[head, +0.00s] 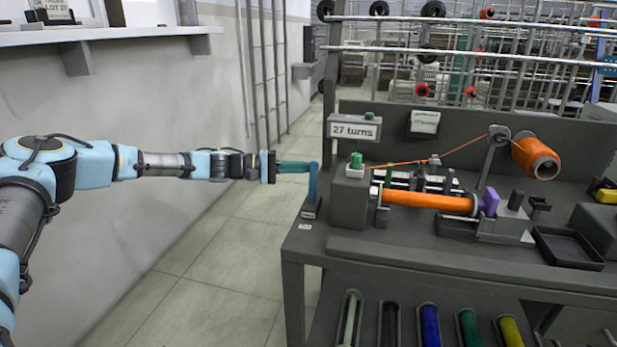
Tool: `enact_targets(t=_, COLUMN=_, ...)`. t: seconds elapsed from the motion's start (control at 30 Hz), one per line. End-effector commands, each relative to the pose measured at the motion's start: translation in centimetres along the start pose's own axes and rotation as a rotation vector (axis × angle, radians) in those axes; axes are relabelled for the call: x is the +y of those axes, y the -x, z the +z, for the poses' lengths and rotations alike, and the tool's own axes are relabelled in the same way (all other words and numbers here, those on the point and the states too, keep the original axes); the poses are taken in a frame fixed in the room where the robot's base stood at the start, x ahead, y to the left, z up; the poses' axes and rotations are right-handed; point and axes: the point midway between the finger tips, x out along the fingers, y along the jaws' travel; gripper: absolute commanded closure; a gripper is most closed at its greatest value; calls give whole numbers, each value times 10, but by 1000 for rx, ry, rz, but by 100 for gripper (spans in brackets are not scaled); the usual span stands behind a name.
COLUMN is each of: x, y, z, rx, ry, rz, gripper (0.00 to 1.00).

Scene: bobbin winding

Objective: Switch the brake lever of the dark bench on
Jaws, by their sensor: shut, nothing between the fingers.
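The dark bench (345,225) stands on the right. A blue lever (312,187) rises nearly upright from a small base (310,210) at its left end, beside the grey block with a green knob (356,160). I take this to be the brake lever. My gripper (306,167) comes in level from the left, its teal fingers shut and empty. Their tips are at the upper part of the lever; I cannot tell whether they touch it. The mark on the small label (305,226) below the lever is too small to read.
An orange bobbin (425,200) sits level on the bench, with thread running to an orange spool (537,158). A "27 turns" sign (354,128) stands behind. Several coloured rods lie in the lower rack. The floor (215,235) left of the bench is clear.

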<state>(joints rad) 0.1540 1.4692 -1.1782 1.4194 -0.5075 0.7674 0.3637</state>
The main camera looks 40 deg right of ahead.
Motion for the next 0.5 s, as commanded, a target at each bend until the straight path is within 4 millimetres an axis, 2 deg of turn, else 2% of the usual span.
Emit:
enact_targets(t=0.03, x=-8, y=2, z=3, rx=-1, ry=-37, rz=16, gripper=100)
enact_targets(t=0.5, x=-7, y=12, z=33, rx=-1, ry=-375, rz=133, gripper=100)
